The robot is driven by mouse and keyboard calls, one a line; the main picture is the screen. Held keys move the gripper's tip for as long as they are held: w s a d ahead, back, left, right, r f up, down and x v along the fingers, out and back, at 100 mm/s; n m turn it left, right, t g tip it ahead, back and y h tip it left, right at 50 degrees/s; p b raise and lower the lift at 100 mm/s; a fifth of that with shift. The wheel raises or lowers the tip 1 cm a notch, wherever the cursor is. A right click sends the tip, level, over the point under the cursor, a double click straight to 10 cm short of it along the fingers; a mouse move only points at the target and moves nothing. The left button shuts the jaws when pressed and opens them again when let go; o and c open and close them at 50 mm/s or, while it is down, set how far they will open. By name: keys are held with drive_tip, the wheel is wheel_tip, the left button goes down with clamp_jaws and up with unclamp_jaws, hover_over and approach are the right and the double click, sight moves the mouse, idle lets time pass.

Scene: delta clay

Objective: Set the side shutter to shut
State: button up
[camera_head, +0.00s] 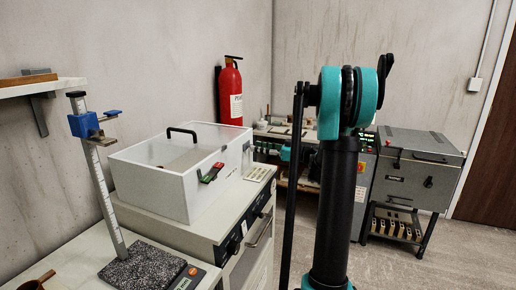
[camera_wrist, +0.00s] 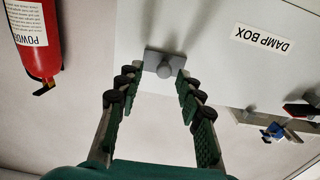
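In the wrist view, which appears upside down, a pale panel (camera_wrist: 215,55) carries a "DAMP BOX" label (camera_wrist: 263,38). A grey knob on a small plate (camera_wrist: 164,68) sits near the panel's edge. I take it for the side shutter's knob, but the shutter's outline and how far it stands open cannot be told. My gripper (camera_wrist: 154,78) is open, with its green-padded fingers apart on either side of the knob; contact is not visible. In the head view, the white box (camera_head: 150,185) stands on a cabinet.
A red fire extinguisher (camera_head: 231,92) hangs behind the box and also shows in the wrist view (camera_wrist: 36,40). A height gauge (camera_head: 98,170) stands on a stone base at left. A grey oven-like unit (camera_head: 416,165) stands at right. Open floor (camera_head: 430,255) lies in front of it.

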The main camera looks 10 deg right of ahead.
drive_tip(key=v, duration=1.1)
